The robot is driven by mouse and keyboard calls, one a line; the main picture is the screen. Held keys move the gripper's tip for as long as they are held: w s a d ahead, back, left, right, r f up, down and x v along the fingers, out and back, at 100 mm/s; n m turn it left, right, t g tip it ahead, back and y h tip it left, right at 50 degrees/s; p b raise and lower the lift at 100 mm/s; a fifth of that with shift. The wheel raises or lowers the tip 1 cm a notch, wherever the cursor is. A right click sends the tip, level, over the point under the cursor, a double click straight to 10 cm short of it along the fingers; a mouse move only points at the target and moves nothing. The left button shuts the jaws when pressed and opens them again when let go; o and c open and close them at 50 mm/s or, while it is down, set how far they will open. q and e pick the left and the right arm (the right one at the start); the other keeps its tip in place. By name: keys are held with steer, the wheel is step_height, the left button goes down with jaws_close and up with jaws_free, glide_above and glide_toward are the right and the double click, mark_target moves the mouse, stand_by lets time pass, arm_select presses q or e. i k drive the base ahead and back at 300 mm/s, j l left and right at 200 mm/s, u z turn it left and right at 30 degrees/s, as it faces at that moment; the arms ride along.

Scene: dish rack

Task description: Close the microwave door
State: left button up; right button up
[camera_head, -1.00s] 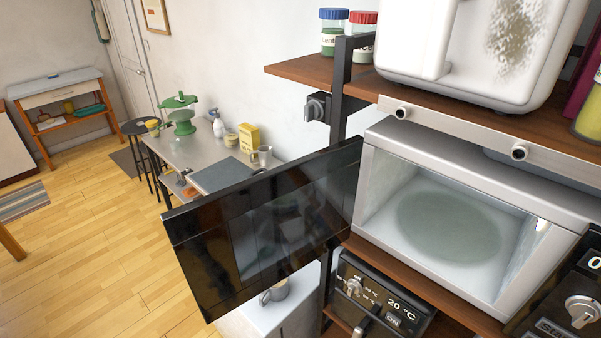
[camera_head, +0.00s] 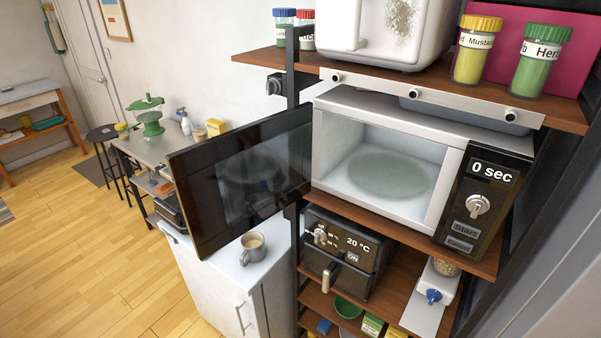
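The microwave (camera_head: 465,134) stands on a wooden shelf right of centre. Its front opening faces me, and the cavity is empty apart from a round turntable plate (camera_head: 390,174). The dark glass microwave door (camera_head: 240,175) is wide open. It is hinged at the left side of the opening and swings out to the left, over the white cabinet. The control panel (camera_head: 480,205) on the right reads "0 sec" and has a knob with Start and Cancel buttons. Neither of my grippers is in view.
A black oven-like appliance (camera_head: 341,255) sits on the shelf below. A mug (camera_head: 252,247) stands on the white cabinet (camera_head: 213,292) under the door. Spice jars (camera_head: 477,49) and a white appliance (camera_head: 390,32) stand on the shelf above. Open wooden floor (camera_head: 85,265) lies to the left.

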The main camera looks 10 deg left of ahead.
mark_target(262, 167)
steer(key=j+z, duration=0.2)
steer(key=z, duration=0.25)
steer(key=i+j+z, duration=0.1)
steer(key=z, duration=0.35)
steer(key=j+z, duration=0.3)
steer(key=z, duration=0.15)
steer(key=j+z, duration=0.15)
steer(key=z, duration=0.3)
steer(key=k+j, duration=0.15)
steer(key=j, duration=0.2)
steer(key=k+j, duration=0.1)
steer(key=j, duration=0.3)
steer(key=k+j, duration=0.15)
steer(key=j, duration=0.2)
steer(key=k+j, duration=0.1)
steer(key=j, duration=0.25)
steer(key=k+j, duration=0.15)
steer(key=j, duration=0.25)
steer(key=k+j, duration=0.1)
steer(key=j, duration=0.25)
steer(key=k+j, duration=0.15)
steer(key=j, duration=0.2)
steer(key=z, duration=0.05)
